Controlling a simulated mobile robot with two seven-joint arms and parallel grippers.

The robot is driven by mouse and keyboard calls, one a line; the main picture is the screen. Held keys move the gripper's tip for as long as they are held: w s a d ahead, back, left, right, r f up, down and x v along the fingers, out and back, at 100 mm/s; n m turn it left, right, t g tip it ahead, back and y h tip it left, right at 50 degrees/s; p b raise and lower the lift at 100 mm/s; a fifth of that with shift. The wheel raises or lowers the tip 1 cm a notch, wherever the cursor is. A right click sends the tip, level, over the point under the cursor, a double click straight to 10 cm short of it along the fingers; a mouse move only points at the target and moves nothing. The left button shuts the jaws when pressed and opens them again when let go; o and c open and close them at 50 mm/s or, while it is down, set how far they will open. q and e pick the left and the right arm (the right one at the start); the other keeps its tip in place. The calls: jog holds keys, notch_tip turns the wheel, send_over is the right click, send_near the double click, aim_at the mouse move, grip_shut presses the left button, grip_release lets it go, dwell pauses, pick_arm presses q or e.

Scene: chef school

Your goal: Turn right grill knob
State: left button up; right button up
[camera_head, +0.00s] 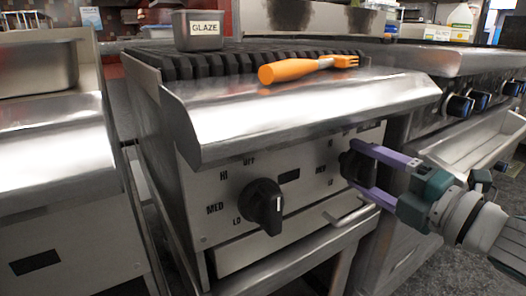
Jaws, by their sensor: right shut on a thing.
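The grill (290,110) stands in the middle of the view, with a steel front ledge and a panel below it. Its right knob (351,165) is black and sits at the right of the panel, partly hidden by my gripper. My right gripper (362,170) comes in from the right, and its two purple fingers are shut on the right knob, one above and one below. The knob's pointer is hidden. The left knob (262,205) is black with a white mark, with HI, MED, LO and OFF printed around it. My left gripper is not in view.
A drawer handle (350,214) juts out below the right knob. Another range with several knobs (460,106) stands at right, a steel counter (50,120) at left.

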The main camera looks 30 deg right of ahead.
jog(key=shift+m+p, duration=0.3)
jog(key=shift+m, duration=0.4)
jog(key=o, duration=1.3)
jog(key=s+p, duration=0.2)
jog(key=s, duration=0.8)
jog(key=shift+d, duration=0.4)
jog(key=shift+w, duration=0.1)
